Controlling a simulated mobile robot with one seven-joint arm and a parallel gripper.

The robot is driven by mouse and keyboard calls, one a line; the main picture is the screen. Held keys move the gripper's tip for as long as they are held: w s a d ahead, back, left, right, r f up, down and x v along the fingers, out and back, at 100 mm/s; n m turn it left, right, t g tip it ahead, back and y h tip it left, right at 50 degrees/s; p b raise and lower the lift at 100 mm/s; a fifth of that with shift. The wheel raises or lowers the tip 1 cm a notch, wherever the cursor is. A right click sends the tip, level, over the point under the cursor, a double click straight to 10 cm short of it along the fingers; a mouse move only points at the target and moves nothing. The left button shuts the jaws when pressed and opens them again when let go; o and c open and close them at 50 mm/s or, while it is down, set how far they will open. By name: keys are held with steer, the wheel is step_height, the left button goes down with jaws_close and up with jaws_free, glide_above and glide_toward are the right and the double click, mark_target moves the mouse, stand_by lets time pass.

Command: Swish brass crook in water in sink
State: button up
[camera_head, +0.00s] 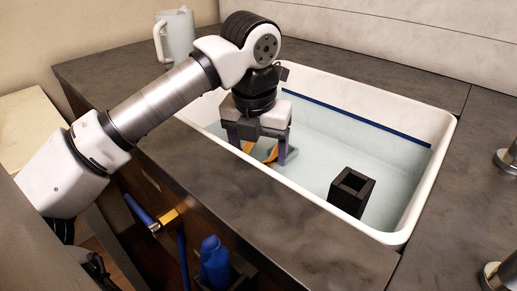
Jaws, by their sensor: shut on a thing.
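My gripper (262,147) points down inside the white sink (437,150), over its left part. It is shut on the brass crook (272,152), a small golden-orange curved piece showing between and just below the fingers. The fingers hide much of the crook. Pale blue water (330,140) fills the sink's lower part. The crook is at or close to the water, but I cannot tell how deep it sits.
A black open-topped square block (351,191) stands in the sink, right of my gripper. A dark blue line runs along the sink's back wall. A pale jug (175,36) stands on the dark counter (270,215) at back left. Metal posts (497,275) stand at right.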

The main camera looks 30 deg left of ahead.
step_height(320, 180, up, 20)
steer(key=p, duration=1.3)
stand_by(1.3)
